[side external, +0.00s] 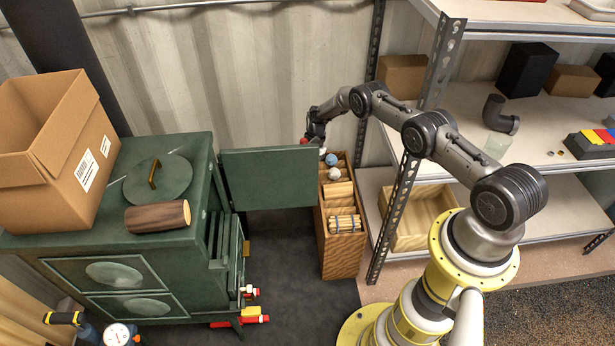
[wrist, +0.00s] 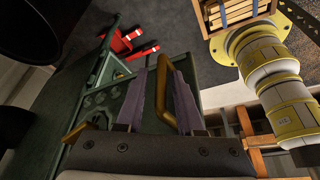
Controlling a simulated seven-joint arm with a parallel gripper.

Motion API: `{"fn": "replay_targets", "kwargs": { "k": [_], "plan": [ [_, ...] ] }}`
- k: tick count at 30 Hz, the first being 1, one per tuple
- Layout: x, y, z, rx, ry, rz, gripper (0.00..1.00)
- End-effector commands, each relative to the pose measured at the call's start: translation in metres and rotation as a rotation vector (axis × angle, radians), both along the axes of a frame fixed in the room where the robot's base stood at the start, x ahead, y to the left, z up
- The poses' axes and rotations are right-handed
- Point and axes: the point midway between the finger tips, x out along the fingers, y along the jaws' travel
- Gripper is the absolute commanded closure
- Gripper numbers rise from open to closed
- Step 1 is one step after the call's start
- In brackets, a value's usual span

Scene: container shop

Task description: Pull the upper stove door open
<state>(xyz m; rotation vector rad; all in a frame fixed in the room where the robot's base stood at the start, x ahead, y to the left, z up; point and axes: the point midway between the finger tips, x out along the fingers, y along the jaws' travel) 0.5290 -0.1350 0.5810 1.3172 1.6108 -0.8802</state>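The green stove (side external: 150,235) stands at the left. Its upper door (side external: 268,180) is swung wide open, sticking out to the right from the stove's front. My gripper (side external: 316,138) is at the door's far upper right corner, mostly hidden there. In the wrist view, the two fingers of my gripper (wrist: 162,100) are apart, with a curved brass handle (wrist: 178,92) between them, close to the right finger. I cannot tell whether the finger touches it. A second brass piece (wrist: 76,132) shows at the lower left. A brass handle (side external: 246,248) sits lower on the stove front.
A wooden crate (side external: 342,255) with balls and sticks stands just right of the door. A metal shelf (side external: 450,110) is behind my arm. A cardboard box (side external: 60,150), a round lid (side external: 158,180) and a log (side external: 157,217) are on the stove. Red tools (side external: 240,318) lie below.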

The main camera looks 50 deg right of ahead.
Motion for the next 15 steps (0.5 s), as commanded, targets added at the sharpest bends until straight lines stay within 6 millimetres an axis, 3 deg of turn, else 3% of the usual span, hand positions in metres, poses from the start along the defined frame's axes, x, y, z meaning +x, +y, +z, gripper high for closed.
{"fn": "replay_targets", "kwargs": {
  "k": [10,15],
  "plan": [
    [0.0,-0.003,0.002,-0.004,-0.003,-0.001,0.55],
    [0.002,-0.01,0.017,-0.005,-0.005,-0.001,0.55]
  ]
}}
